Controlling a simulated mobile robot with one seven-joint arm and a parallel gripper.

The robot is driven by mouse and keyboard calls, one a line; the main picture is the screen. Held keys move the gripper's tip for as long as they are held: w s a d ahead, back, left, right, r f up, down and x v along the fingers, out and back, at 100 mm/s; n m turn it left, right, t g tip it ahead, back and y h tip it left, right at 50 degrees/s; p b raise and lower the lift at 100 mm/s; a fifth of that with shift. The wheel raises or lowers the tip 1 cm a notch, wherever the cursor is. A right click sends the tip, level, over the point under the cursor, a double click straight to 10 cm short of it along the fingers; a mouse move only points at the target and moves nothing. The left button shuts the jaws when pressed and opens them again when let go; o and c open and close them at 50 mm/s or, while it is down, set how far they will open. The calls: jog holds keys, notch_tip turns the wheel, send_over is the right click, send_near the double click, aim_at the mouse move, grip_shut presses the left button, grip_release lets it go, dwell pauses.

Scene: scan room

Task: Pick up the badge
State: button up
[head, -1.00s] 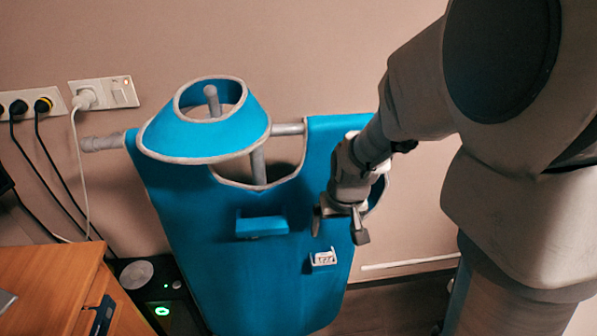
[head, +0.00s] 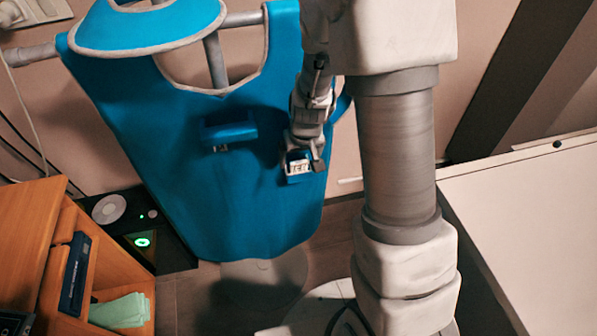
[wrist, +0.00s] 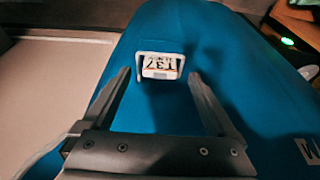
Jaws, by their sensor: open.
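The badge (head: 299,167) is a small white-framed tag with dark characters, on the front of a blue apron (head: 240,205) that hangs from a grey stand. In the wrist view the badge (wrist: 160,66) lies ahead of the fingertips, near the middle between them, and its characters appear upside down. My gripper (wrist: 158,80) is open, with one finger on each side of the badge's line and nothing held. In the head view my gripper (head: 302,155) is right at the badge and covers part of its upper edge. I cannot tell whether the fingers touch the apron.
A blue pocket-like piece (head: 228,131) sits left of the badge on the apron. A wooden cabinet (head: 25,225) and a black box with a green light (head: 142,241) stand at the left. A white surface (head: 530,225) lies at the right.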

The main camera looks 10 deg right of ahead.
jog(key=shift+x, duration=1.05)
jog(key=c, duration=1.4)
jog(key=shift+c, duration=0.2)
jog(key=shift+r, duration=0.15)
